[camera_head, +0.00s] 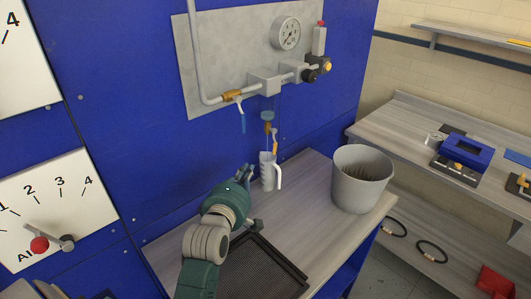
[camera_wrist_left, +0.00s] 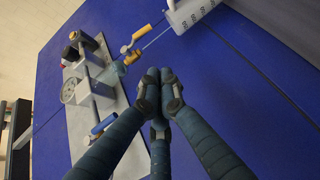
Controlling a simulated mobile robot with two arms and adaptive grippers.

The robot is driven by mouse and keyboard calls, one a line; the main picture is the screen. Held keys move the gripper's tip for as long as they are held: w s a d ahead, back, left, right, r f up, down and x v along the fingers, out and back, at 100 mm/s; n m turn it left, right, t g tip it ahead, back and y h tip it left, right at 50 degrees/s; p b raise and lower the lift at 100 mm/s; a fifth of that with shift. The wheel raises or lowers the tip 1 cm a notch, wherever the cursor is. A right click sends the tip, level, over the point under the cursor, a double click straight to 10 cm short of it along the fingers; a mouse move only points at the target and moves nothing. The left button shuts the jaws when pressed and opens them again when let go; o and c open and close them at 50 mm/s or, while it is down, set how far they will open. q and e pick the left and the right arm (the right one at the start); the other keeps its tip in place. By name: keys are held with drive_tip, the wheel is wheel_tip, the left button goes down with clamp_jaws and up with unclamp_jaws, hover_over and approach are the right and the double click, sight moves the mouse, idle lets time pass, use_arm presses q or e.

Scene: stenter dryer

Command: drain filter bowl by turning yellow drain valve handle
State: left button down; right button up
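The yellow drain valve handle (camera_head: 275,146) points down from the valve, just above a clear measuring jug (camera_head: 268,172). In the left wrist view the yellow handle (camera_wrist_left: 142,32) sits beside the brass valve (camera_wrist_left: 130,56), beyond my fingertips. My left gripper (camera_head: 244,174) is left of the jug, below the valve and apart from the handle. Its fingertips (camera_wrist_left: 159,88) are together, with nothing visible between them. My right gripper is not in view.
A gauge (camera_head: 287,33), a regulator (camera_head: 310,74) and a blue-handled valve (camera_head: 241,119) are on the panel. A grey bucket (camera_head: 361,180) stands right of the jug. A black tray (camera_head: 262,268) lies at the bench front. The blue wall (camera_head: 130,150) is close behind.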

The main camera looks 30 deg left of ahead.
use_arm(q)
drive_tip(key=w+f+p, duration=0.2)
drive_tip(key=w+p, duration=0.1)
drive_tip(key=w, duration=0.7)
drive_tip(key=shift+w, duration=0.4)
drive_tip(key=b, duration=0.1)
drive_tip(key=w+b, duration=0.1)
drive_tip(key=b, duration=0.1)
drive_tip(key=shift+w+d+f+n+t, duration=0.2)
drive_tip(key=shift+d+n+t, duration=0.1)
drive_tip(key=shift+d+t, duration=0.1)
drive_tip(key=shift+s+a, duration=0.1)
